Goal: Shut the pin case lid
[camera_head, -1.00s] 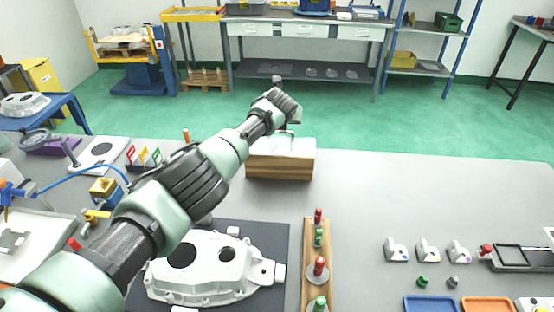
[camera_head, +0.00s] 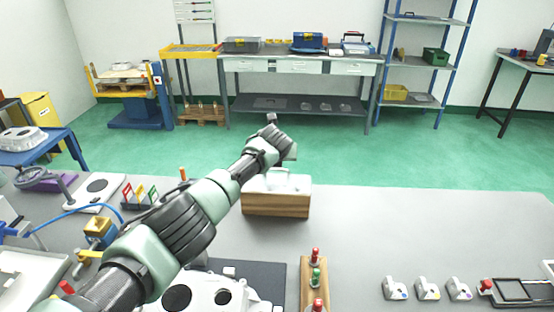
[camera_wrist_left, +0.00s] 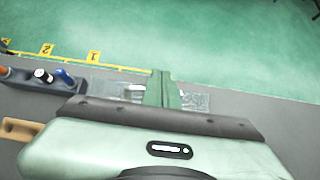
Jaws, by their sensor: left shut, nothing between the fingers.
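A wooden block or box (camera_head: 275,206) with a pale, glassy top (camera_head: 290,184) stands near the table's far edge in the head view; it may be the pin case, but I cannot tell its lid's angle. My left gripper (camera_head: 281,164) is over this top, pointing down and partly hidden by my wrist. In the left wrist view, its green fingers (camera_wrist_left: 163,90) are shut and empty. Clear plastic (camera_wrist_left: 196,101) shows on both sides of the fingers; contact is unclear. My right gripper is not in view.
A dark holder (camera_wrist_left: 42,82) with pens and a yellow numbered strip (camera_wrist_left: 90,58) lie by the table edge. A white casting (camera_head: 205,292) and a wooden pin rack (camera_head: 308,268) stand nearer. The table right of the block is mostly clear.

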